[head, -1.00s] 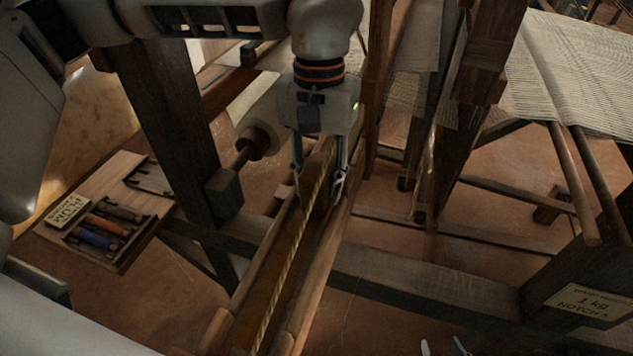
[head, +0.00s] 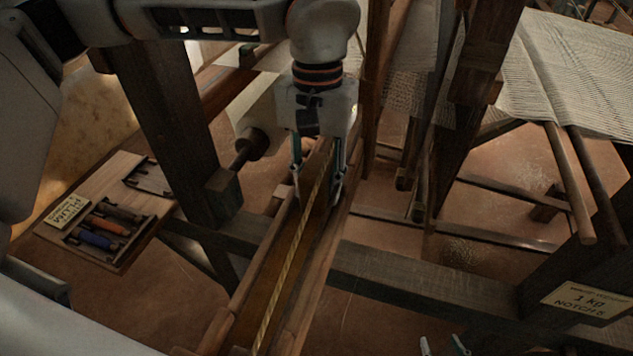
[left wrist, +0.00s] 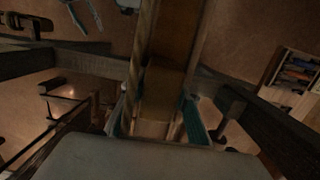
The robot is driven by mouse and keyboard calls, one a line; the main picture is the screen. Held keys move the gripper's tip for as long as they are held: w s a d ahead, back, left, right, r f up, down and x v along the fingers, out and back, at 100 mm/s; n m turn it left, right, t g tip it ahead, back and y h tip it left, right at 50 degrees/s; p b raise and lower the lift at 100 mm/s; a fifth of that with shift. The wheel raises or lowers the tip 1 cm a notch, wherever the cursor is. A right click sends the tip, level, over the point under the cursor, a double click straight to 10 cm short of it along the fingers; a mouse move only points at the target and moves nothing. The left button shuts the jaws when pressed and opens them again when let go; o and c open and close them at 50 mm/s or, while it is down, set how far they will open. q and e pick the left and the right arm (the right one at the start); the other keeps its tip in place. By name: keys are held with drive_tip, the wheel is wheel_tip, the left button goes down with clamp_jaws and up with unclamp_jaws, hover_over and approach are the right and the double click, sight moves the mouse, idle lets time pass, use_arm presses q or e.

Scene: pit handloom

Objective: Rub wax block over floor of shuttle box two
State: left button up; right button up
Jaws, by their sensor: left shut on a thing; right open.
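The shuttle box (head: 268,268) is a long, narrow wooden trough with raised side walls, running from the bottom middle up towards my left gripper. A yellowish twisted cord (head: 285,275) runs lengthwise along it. My left gripper (head: 318,193) points down at the trough's far part, its fingers shut on a brown block. The block, apparently the wax block (left wrist: 160,98), shows between the fingers in the left wrist view. Its underside is hidden, so I cannot tell whether it touches the floor. My right gripper (head: 444,346) is open and empty at the bottom edge.
A wooden board (head: 125,252) at left holds a label and several coloured shuttle-like pieces in a rack. A dark post (head: 175,130) stands left of the trough. Loom posts and white cloth (head: 575,70) fill the upper right. A weight label (head: 585,301) is at lower right.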

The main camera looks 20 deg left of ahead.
sight(318, 168)
use_arm(q)
wheel_tip(318, 168, up, 5)
drive_tip(key=p, duration=0.4)
drive_tip(key=shift+r, duration=2.55)
